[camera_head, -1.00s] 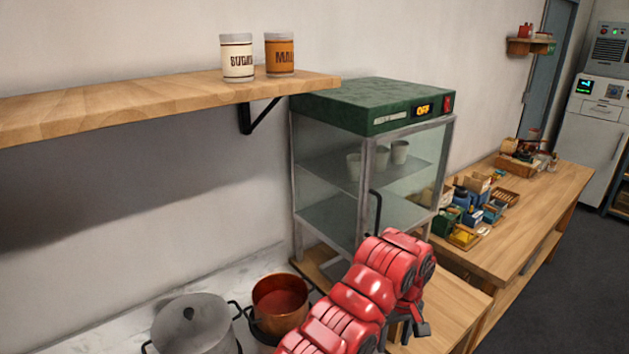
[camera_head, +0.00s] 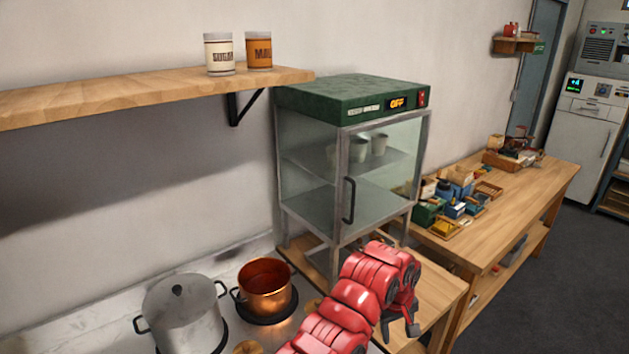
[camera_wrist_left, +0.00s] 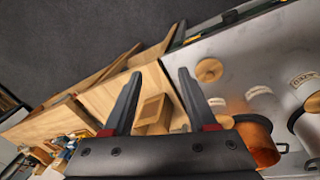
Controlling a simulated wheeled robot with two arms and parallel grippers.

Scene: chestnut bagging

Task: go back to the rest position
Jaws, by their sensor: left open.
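My left arm is red and comes in from the bottom of the head view. Its gripper (camera_head: 400,328) is small and dark there, over the wooden counter right of the stove and in front of the glass cabinet (camera_head: 350,108). In the left wrist view the gripper (camera_wrist_left: 159,73) shows two dark fingers spread apart with nothing held between them. A small wooden box (camera_wrist_left: 153,112) appears between the fingers, farther off. My right gripper is in neither view.
A copper pot (camera_head: 265,285) and a lidded grey pot (camera_head: 188,318) stand on the stove. A shelf (camera_head: 150,92) holds a sugar jar (camera_head: 219,54) and an orange jar (camera_head: 259,50). A wooden table (camera_head: 500,225) with small boxes extends right.

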